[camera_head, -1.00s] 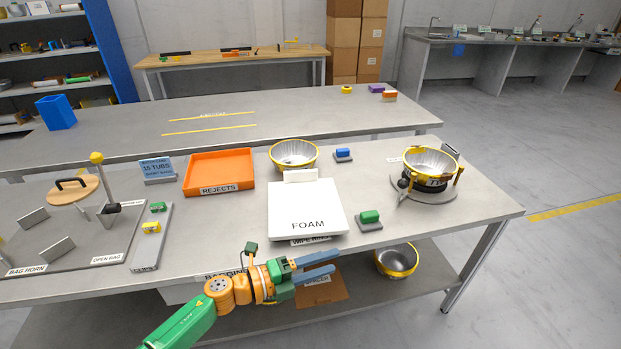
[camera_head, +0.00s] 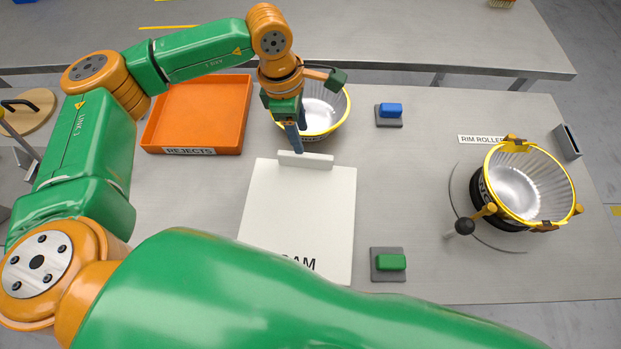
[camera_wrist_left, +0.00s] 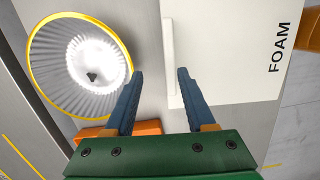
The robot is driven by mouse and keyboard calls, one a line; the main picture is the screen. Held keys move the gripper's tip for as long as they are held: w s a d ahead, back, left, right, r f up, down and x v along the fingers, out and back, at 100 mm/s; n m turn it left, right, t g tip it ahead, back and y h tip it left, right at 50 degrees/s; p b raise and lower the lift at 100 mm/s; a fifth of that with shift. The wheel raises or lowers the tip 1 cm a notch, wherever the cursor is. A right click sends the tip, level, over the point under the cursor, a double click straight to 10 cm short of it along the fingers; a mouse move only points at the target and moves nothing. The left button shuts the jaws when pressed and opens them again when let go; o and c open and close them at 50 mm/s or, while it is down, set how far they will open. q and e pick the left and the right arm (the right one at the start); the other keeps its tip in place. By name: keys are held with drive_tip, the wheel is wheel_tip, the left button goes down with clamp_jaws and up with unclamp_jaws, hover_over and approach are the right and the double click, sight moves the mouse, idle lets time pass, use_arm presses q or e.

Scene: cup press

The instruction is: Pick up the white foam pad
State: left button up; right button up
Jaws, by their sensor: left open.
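The white pad marked FOAM (camera_head: 300,210) lies flat on the table, its front part hidden behind my green arm. A thin white bar (camera_head: 305,160) stands along its back edge; I cannot tell if they are one piece. My left gripper (camera_head: 295,150) points down at this bar, near its left end. In the left wrist view, the open, empty fingers (camera_wrist_left: 159,72) lie on either side of the bar's line (camera_wrist_left: 168,55), with the pad (camera_wrist_left: 225,50) to the right. How far the tips are above it I cannot tell. My right gripper is not in view.
A yellow-rimmed metal bowl (camera_head: 320,115) sits just behind the bar, close to the gripper. An orange REJECTS tray (camera_head: 200,115) is left. Blue (camera_head: 390,109) and green (camera_head: 391,262) blocks are right of the pad. A bowl in the rim roller (camera_head: 525,190) stands farther right.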

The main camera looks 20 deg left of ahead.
sight(305, 155)
use_arm(q)
drive_tip(key=s+f+p, duration=0.1)
drive_tip(key=s+d+f+p, duration=0.1)
drive_tip(key=f, duration=0.1)
drive_tip(key=shift+f, duration=0.15)
drive_tip(key=f, duration=0.2)
drive_tip(key=shift+w+d+f, duration=0.25)
drive_tip(key=shift+f, duration=0.05)
drive_tip(key=shift+w+f, duration=0.15)
drive_tip(key=shift+f, duration=0.05)
drive_tip(key=shift+r, duration=0.1)
clamp_jaws()
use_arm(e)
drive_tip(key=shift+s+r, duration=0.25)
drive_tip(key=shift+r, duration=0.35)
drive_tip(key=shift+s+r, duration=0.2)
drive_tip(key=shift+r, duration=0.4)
